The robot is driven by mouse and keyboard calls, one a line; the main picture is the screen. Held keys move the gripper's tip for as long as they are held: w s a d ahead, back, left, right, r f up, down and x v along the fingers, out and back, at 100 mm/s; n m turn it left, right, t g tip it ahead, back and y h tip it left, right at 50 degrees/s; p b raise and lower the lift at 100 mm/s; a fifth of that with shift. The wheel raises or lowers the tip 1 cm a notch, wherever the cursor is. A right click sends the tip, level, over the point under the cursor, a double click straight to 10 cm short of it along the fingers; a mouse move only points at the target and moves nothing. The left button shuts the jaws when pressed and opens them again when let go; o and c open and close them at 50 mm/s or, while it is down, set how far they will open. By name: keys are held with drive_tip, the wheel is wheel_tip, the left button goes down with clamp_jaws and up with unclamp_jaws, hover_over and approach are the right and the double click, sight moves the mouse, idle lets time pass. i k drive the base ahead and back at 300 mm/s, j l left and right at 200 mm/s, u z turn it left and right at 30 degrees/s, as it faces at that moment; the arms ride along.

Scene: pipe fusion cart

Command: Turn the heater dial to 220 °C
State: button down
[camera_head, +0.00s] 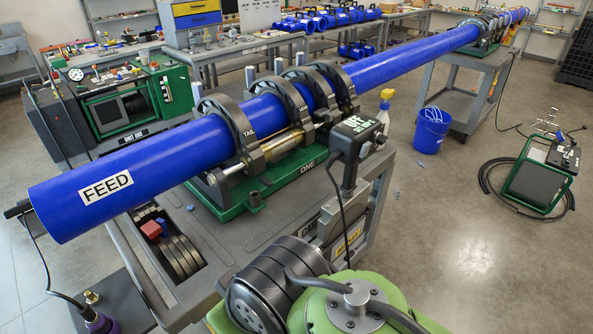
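The heater's control box (351,143) stands upright near the middle of the camera_head view, right of the pipe clamps. A dark label on its top has white text that seems to read "OFF" with a "SET" line below; the set number is too small to read surely. A small dark knob (380,139) on the box's right side may be the dial; its pointer and scale cannot be made out. Below the box is a grey stand with a yellow label (348,242). My gripper is not in view; green and dark grey parts of my arm fill the bottom centre.
A long blue pipe marked FEED (105,187) runs through the clamps (235,122) on the cart, left of the heater. A black cable hangs from the control box. A spray bottle (384,108) stands behind it.

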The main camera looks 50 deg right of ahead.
sight(380, 139)
drive_tip(key=z, duration=2)
